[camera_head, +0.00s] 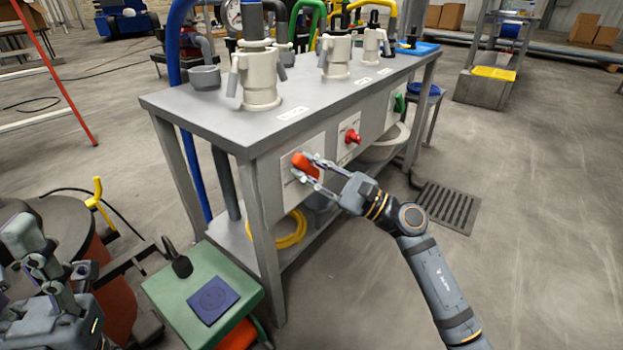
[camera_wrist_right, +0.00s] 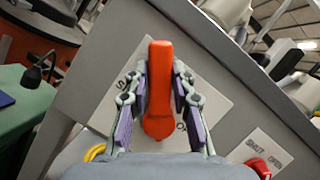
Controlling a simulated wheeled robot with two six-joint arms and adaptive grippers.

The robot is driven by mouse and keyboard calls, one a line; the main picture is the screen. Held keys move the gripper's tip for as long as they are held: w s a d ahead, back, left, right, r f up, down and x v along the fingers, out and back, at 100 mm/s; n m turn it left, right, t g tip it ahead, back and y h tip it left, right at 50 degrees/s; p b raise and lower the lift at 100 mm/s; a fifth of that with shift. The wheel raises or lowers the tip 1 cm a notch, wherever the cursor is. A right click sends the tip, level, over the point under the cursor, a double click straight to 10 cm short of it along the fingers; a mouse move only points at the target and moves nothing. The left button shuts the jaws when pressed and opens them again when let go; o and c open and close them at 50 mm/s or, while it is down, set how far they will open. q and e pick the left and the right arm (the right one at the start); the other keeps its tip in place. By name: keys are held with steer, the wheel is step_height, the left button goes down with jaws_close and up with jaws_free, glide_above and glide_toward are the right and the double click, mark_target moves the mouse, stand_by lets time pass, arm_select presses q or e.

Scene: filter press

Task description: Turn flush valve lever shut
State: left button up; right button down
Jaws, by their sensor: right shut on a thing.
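The orange valve lever (camera_head: 305,165) sits on a white plate (camera_head: 290,184) on the front panel of the grey metal bench. My right gripper (camera_head: 309,169) reaches it from the right, with its fingers on either side. In the right wrist view the lever (camera_wrist_right: 159,90) stands between the two fingers of the gripper (camera_wrist_right: 160,92), which are shut on it. The plate's lettering (camera_wrist_right: 180,125) is partly hidden by lever and fingers. My left gripper (camera_head: 40,265) is at the lower left, away from the bench, and its finger gap is unclear.
A red knob (camera_head: 352,136) and a green handle (camera_head: 399,103) sit further right on the panel. Pale valve bodies (camera_head: 257,78) stand on the bench top (camera_head: 200,108). A green box (camera_head: 165,286) stands lower left. A floor grate (camera_head: 448,206) lies right; the floor between is clear.

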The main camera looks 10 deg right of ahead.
steer(key=shift+s+a+f+n+g+b, duration=0.1)
steer(key=shift+a+f+n+g+b, duration=0.1)
steer(key=shift+n+b, duration=0.35)
steer(key=shift+s+a+f+n+g+b, duration=0.1)
steer(key=shift+f+n+g+b, duration=0.1)
steer(key=shift+n+b, duration=0.35)
steer(key=c, duration=1.1)
jaws_free()
steer(key=shift+r, duration=0.1)
steer(key=shift+v, duration=3.75)
steer(key=shift+d, duration=0.1)
